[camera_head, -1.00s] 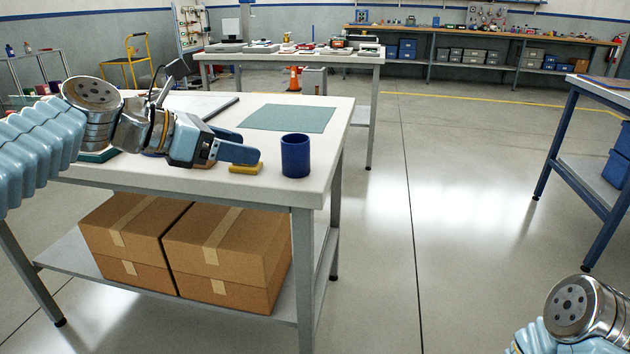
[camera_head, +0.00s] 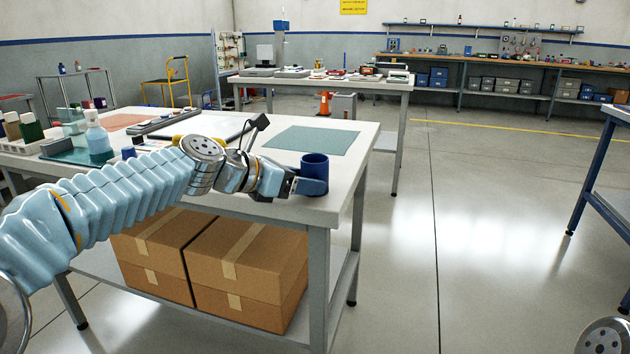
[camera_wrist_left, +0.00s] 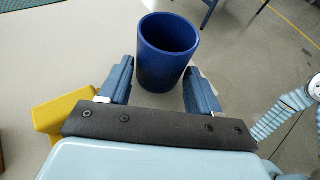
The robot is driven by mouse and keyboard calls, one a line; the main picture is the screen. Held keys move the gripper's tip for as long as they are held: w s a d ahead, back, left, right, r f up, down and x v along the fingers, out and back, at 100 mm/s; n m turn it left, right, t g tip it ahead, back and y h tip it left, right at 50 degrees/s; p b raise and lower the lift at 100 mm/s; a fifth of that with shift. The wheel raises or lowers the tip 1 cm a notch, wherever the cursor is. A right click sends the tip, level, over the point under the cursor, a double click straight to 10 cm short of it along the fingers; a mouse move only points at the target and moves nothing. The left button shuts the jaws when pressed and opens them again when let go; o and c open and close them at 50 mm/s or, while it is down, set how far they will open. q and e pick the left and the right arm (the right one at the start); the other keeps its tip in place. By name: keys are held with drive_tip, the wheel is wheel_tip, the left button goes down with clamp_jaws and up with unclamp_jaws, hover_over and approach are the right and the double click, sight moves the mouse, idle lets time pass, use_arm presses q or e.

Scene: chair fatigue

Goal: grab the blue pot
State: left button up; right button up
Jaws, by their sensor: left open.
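The blue pot (camera_head: 314,168) stands upright on the white table (camera_head: 345,165), near its front right corner. It also shows in the left wrist view (camera_wrist_left: 166,50), with its open top toward the camera. My left gripper (camera_head: 310,186) is open at the pot. In the wrist view its two fingers (camera_wrist_left: 160,82) lie on either side of the pot's near, lower part, with a visible gap on the right. Whether the left finger touches the pot I cannot tell. My right gripper is not in view; only a piece of my right arm shows at the lower right.
A yellow block (camera_wrist_left: 62,112) lies left of the gripper in the wrist view. A green mat (camera_head: 312,139) lies behind the pot. Bottles (camera_head: 97,138) stand at the table's left. Cardboard boxes (camera_head: 245,265) fill the shelf below.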

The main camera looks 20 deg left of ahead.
use_arm(q)
drive_tip(key=shift+x, duration=0.9)
drive_tip(key=c, duration=0.7)
drive_tip(key=shift+r, duration=0.15)
